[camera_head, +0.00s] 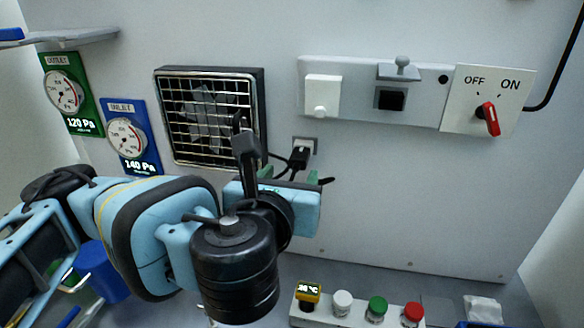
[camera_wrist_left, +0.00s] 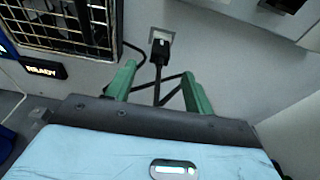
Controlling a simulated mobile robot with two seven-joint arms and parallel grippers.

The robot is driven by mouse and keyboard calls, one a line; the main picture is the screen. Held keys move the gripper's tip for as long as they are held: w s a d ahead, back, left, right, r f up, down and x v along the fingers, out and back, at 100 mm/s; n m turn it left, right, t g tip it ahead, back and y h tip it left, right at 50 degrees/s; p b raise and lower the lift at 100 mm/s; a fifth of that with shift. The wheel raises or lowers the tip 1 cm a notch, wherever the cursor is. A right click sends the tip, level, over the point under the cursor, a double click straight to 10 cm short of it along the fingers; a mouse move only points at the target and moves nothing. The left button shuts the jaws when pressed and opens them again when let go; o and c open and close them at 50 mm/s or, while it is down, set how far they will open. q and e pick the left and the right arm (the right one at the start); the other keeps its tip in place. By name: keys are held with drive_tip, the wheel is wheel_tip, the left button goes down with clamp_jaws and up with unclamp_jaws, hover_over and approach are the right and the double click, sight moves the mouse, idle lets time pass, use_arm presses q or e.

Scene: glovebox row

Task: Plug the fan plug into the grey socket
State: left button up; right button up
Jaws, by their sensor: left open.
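The black fan plug (camera_head: 299,157) sits at the face of a small grey wall socket (camera_head: 312,144), right of the fan (camera_head: 208,118). In the left wrist view the plug (camera_wrist_left: 160,50) covers much of the socket plate (camera_wrist_left: 170,36), and its cable hangs down between my fingers. How deep the plug sits cannot be told. My left gripper (camera_head: 290,174) is just below the plug. In the left wrist view its green fingers (camera_wrist_left: 160,69) are apart, one on each side of the cable, with nothing gripped. My right gripper is not in view.
A grey panel (camera_head: 430,110) above right has a white cover (camera_head: 322,92), a black opening under a raised grey lid (camera_head: 397,72) and a red OFF/ON switch (camera_head: 488,118). A button box (camera_head: 350,308) stands below. Gauges (camera_head: 127,138) hang left. The wall right of the socket is clear.

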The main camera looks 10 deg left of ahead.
sight(295, 167)
use_arm(q)
drive_tip(key=shift+w+f, duration=0.25)
drive_tip(key=shift+w, duration=1)
drive_tip(key=shift+w+f, duration=0.25)
drive_tip(key=shift+w, duration=1)
drive_tip(key=shift+w+f, duration=0.25)
drive_tip(key=shift+w, duration=1)
clamp_jaws()
